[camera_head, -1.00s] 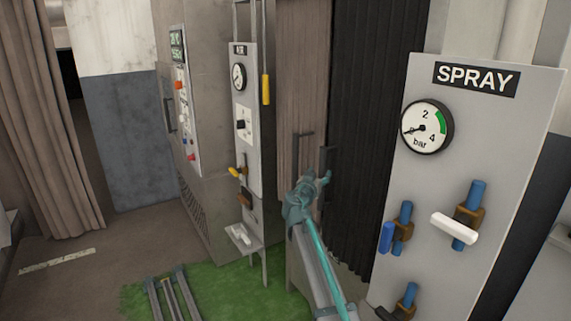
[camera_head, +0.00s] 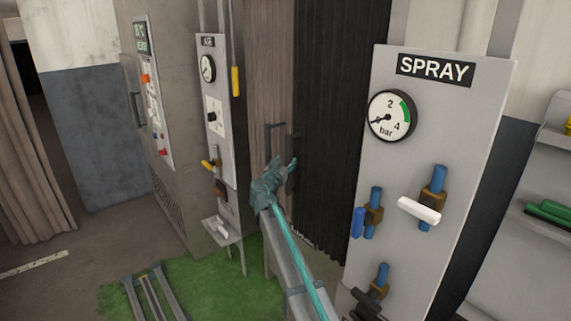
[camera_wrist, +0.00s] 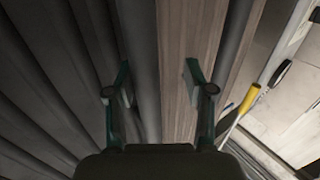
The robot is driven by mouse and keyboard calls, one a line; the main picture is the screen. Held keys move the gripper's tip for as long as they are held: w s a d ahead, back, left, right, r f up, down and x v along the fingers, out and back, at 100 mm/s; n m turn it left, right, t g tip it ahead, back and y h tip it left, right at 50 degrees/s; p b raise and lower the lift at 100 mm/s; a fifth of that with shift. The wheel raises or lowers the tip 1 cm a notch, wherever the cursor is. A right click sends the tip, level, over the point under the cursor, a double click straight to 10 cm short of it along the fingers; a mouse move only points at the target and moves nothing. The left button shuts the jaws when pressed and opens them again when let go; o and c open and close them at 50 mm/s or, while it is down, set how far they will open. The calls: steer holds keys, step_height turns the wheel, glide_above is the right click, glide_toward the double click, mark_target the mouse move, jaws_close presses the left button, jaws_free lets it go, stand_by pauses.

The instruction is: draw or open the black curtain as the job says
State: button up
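The black curtain (camera_head: 330,125) hangs in vertical folds between a brown wood-grained panel and the SPRAY panel in the head view. A dark upright handle (camera_head: 292,146) stands at its left edge. My gripper (camera_head: 284,166) is at the lower part of this handle; whether it touches cannot be told. In the wrist view, my gripper (camera_wrist: 158,84) is open, its two fingers apart. Dark folds of the curtain (camera_wrist: 50,85) fill the left, and a grey upright strip and the brown panel (camera_wrist: 180,35) show between the fingers. No handle is clearly seen between the fingers there.
The SPRAY panel (camera_head: 425,120), with gauge and projecting valves, stands close on the right. A second handle (camera_head: 268,141) is on the brown panel. Green matting (camera_head: 190,285) covers the floor below.

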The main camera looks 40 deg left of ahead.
steer(key=b+v, duration=0.7)
steer(key=v, duration=0.4)
steer(key=shift+s, duration=0.25)
stand_by(0.6)
steer(key=shift+f+b, duration=0.2)
steer(key=shift+b, duration=0.7)
steer(key=shift+r, duration=0.2)
